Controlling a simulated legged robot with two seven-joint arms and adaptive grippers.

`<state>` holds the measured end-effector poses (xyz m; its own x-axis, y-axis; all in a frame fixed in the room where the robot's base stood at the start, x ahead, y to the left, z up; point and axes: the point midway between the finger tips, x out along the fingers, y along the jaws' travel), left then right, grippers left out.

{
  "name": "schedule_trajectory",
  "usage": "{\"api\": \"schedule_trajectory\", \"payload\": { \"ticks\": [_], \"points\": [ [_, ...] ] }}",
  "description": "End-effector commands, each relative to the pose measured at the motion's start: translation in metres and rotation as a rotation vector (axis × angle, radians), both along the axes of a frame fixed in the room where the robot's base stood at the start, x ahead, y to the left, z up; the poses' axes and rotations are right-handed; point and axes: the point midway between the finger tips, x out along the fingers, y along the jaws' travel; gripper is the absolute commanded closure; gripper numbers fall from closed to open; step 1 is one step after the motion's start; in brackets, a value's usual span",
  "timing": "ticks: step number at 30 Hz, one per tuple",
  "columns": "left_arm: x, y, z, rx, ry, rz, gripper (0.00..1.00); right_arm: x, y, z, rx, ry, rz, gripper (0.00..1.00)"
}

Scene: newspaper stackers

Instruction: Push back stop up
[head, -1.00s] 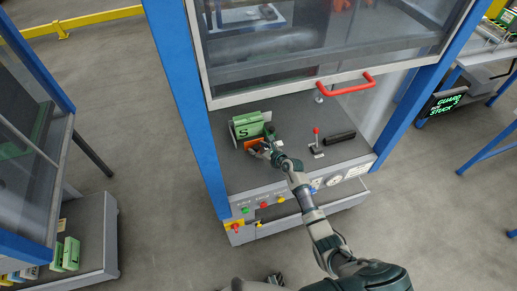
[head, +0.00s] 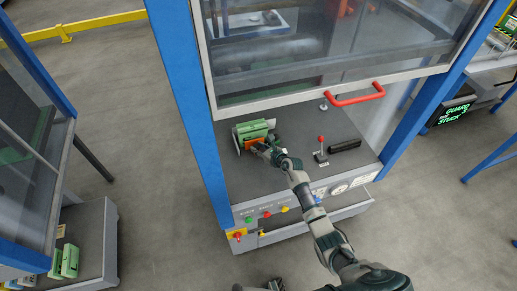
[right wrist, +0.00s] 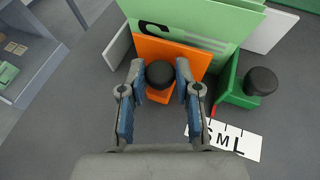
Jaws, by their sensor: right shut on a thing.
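An orange stop plate (right wrist: 172,50) with a black knob (right wrist: 159,74) stands on the grey deck in front of a green block (right wrist: 190,18) marked with a letter, now partly covered. In the head view the orange plate (head: 256,142) is close to the green block (head: 254,129); I cannot tell if they touch. My right gripper (right wrist: 159,78) has its fingers on both sides of the black knob and is shut on it; it also shows in the head view (head: 264,148). A green bracket (right wrist: 235,87) with a second black knob (right wrist: 261,81) sits to the right.
A printed "S M L" scale (right wrist: 225,139) lies near the gripper. A raised clear guard with a red handle (head: 355,95) hangs above. A red-topped lever (head: 321,150) and black bar (head: 345,145) stand right. Blue posts (head: 190,120) flank the deck.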

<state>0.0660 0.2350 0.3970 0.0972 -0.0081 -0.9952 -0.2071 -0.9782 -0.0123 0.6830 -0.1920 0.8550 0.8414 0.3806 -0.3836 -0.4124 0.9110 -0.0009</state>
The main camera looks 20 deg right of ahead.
Motion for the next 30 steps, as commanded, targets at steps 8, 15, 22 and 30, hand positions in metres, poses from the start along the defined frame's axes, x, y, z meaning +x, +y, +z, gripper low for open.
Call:
{"api": "schedule_trajectory", "payload": {
  "ticks": [8,15,22,30],
  "points": [
    [0.001,-0.001,0.0,-0.001,0.002,0.0,0.6,0.002,0.001,0.0,0.0,0.001,0.002,0.45],
    [0.0,0.0,0.0,-0.001,0.002,0.0,0.6,-0.002,-0.001,0.001,-0.001,0.001,0.001,0.45],
    [0.0,0.0,0.0,-0.001,0.002,0.0,0.6,-0.031,-0.015,0.013,-0.003,0.0,0.001,0.45],
    [0.0,0.0,0.0,-0.001,0.002,0.0,0.6,-0.079,-0.037,0.034,-0.002,0.002,0.003,0.45]
  ]
}}
